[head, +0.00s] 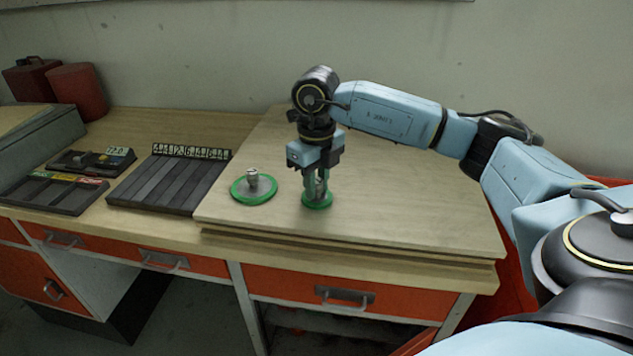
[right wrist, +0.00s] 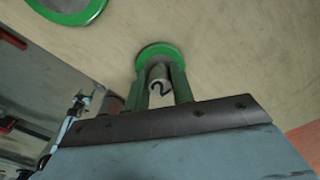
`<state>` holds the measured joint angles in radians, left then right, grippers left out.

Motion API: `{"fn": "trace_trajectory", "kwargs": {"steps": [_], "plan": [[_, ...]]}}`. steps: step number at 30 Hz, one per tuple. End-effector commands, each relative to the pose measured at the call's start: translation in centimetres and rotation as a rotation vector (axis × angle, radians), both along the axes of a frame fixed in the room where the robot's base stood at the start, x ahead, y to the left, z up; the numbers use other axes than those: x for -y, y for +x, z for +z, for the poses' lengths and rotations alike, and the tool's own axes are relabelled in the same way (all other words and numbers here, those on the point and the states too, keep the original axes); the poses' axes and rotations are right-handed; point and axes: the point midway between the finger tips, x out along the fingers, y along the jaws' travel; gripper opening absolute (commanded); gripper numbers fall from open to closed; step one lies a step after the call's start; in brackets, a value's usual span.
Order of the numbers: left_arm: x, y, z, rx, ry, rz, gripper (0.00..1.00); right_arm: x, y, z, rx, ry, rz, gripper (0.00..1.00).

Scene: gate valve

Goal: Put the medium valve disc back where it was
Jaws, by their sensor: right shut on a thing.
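Two green-rimmed valve discs with upright grey stems show on the wooden board. The larger valve disc (head: 254,188) stands free to the left, and part of it shows at the top left of the right wrist view (right wrist: 70,8). The smaller valve disc (head: 317,203) is under my right gripper (head: 318,183); its stem is marked 2 in the right wrist view (right wrist: 160,86). My right gripper is shut on that stem, pointing down, with the disc at or just above the board; I cannot tell whether it touches. My left gripper is not in view.
The wooden board (head: 420,215) is clear right of the discs. Left of it on the bench are a slotted dark rack with number tags (head: 172,180), a dark tray (head: 55,193) and a small device (head: 92,160). Red containers (head: 78,90) stand at the back left.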

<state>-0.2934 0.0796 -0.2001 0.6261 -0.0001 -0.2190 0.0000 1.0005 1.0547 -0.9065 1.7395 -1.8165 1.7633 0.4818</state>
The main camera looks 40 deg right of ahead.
Motion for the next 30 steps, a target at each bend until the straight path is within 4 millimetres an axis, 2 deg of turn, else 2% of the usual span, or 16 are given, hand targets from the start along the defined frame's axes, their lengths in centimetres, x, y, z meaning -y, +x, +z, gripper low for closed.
{"fn": "trace_trajectory", "kwargs": {"steps": [3, 4, 8, 16, 20, 23, 30], "plan": [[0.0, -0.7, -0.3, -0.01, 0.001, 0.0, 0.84, 0.0, 0.0, -0.3, 0.001, 0.0, 0.0, 0.01], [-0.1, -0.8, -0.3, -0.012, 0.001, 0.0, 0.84, 0.0, 0.0, -0.3, 0.0, 0.0, 0.0, 0.28], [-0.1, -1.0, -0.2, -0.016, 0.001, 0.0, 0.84, 0.0, 0.0, -0.3, 0.0, 0.0, 0.0, 0.45], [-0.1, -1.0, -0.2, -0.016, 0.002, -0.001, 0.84, 0.0, 0.0, -0.2, 0.0, 0.0, 0.001, 0.46], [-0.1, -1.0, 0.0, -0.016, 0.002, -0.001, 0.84, 0.0, 0.1, 0.6, 0.002, 0.001, 0.001, 0.46], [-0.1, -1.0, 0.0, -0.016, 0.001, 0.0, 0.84, 0.0, 0.1, 2.1, 0.004, 0.001, 0.001, 0.46], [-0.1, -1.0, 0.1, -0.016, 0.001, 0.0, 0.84, 0.0, 0.1, 7.4, 0.006, 0.002, 0.0, 0.46]]}}
